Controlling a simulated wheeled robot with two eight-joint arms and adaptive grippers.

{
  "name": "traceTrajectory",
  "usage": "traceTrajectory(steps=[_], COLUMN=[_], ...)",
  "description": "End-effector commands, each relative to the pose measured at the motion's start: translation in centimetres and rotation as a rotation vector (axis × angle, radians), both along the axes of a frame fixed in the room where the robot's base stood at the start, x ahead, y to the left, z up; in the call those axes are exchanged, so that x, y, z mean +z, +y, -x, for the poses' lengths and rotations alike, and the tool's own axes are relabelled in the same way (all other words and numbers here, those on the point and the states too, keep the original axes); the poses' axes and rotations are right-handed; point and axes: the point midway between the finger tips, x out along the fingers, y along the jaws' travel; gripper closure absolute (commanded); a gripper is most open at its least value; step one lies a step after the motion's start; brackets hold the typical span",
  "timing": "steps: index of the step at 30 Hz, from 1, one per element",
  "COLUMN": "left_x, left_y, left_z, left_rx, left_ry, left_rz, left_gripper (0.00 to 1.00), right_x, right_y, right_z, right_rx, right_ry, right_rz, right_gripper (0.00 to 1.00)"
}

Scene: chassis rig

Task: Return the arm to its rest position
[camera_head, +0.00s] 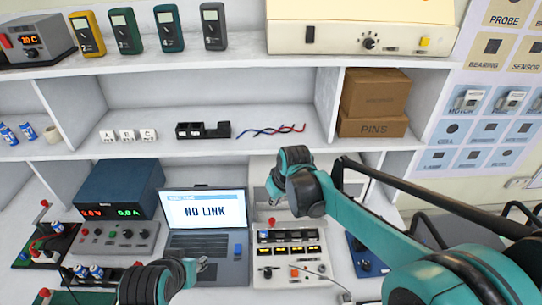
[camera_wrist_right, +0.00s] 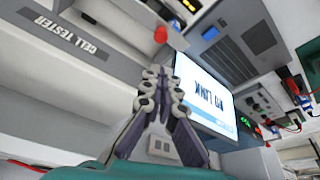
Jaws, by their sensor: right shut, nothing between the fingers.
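My right arm (camera_head: 395,225) reaches in from the right, raised over the bench. Its gripper (camera_head: 274,188) is partly hidden by the wrist and points away, in front of the back of the bench. In the right wrist view the fingers of this gripper (camera_wrist_right: 162,85) meet at the tips, with nothing between them. My left arm (camera_head: 150,285) shows at the bottom edge, and its small gripper (camera_head: 203,263) is near the laptop's lower left. Whether the left fingers are open is too small to tell.
A laptop (camera_head: 206,265) reading "NO LINK" stands between a blue power supply (camera_head: 118,188) and a cell tester (camera_wrist_right: 75,40). Shelves (camera_head: 215,148) above carry meters, letter blocks, wires and boxes (camera_head: 375,95). A blue device (camera_head: 365,257) lies right of the tester.

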Motion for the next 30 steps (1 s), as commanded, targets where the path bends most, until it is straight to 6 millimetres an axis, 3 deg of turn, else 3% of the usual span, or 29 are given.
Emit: traceTrajectory(steps=[5, 8, 15, 21, 25, 30], left_x=[0.0, 0.0, -0.2, -0.3, -0.3, -0.4], left_y=[0.0, 0.0, 0.0, 0.0, 0.0, 0.0], left_z=[0.0, 0.0, 0.0, 0.0, 0.0, 0.0], left_rx=[0.0, 0.0, 0.0, 0.0, 0.0, 0.0], left_ry=[0.0, 0.0, 0.0, 0.0, 0.0, 0.0], left_rz=[0.0, 0.0, 0.0, 0.0, 0.0, 0.0], left_gripper=[0.65, 0.65, 0.65, 0.65, 0.65, 0.65], right_x=[0.4, 1.5, 4.3, 3.9, 2.9, 2.1], right_y=[-0.5, -2.0, -7.8, -11.7, -13.2, -14.0], right_z=[0.5, 2.1, 9.6, 15.9, 18.6, 20.2], right_rx=[-0.012, -0.05, -0.219, -0.357, -0.422, -0.463], right_ry=[-0.006, -0.026, -0.117, -0.202, -0.241, -0.268], right_rz=[-0.001, -0.006, -0.027, -0.047, -0.057, -0.064], right_gripper=[1.0, 1.0, 1.0, 1.0, 1.0, 1.0])
